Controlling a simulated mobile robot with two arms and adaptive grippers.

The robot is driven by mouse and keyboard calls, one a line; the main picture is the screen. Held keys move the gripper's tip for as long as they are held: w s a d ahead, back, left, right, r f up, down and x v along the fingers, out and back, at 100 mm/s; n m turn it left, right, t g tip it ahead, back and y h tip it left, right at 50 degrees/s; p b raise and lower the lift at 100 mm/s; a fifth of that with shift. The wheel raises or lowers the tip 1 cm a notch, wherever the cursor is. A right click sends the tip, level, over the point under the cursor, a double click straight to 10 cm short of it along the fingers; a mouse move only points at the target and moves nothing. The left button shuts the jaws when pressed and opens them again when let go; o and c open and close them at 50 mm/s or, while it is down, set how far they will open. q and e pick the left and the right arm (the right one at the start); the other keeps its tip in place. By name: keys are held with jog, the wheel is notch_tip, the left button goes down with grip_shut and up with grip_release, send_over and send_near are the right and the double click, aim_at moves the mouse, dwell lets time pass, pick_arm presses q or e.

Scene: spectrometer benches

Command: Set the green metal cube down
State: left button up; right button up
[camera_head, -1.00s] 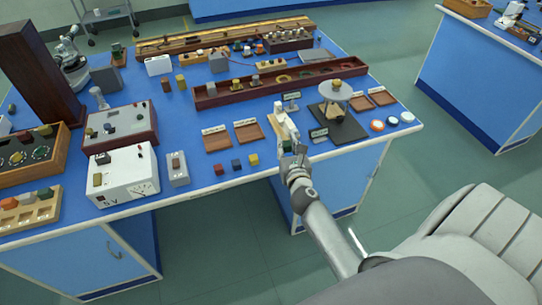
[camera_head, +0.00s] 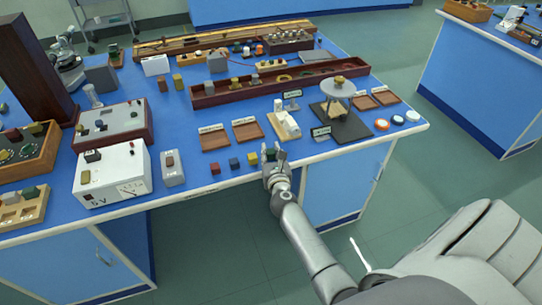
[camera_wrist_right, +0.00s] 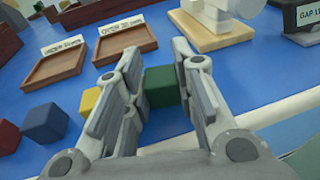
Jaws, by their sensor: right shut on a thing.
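The green metal cube (camera_wrist_right: 160,86) sits between the fingers of my right gripper (camera_wrist_right: 157,92), which is shut on it. In the head view my right gripper (camera_head: 269,151) is at the front edge of the blue table, with the green cube (camera_head: 271,155) partly hidden by the fingers. The cube is low over the table or touching it; I cannot tell which. A yellow cube (camera_head: 253,159) is just left of it, then a blue cube (camera_head: 234,164) and a red cube (camera_head: 215,169), in a row. My left gripper is not in view.
Two brown trays (camera_head: 214,141) (camera_head: 247,131) with labels lie behind the cubes. A white device on a wooden base (camera_head: 286,124) stands behind the gripper to the right. A grey switch box (camera_head: 172,167) is left of the row. The table's front edge is close.

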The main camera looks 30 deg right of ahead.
jog(key=shift+r, duration=0.1)
jog(key=shift+f, duration=0.3)
jog(key=o, duration=1)
jog(key=shift+r, duration=0.1)
jog(key=shift+o, duration=0.2)
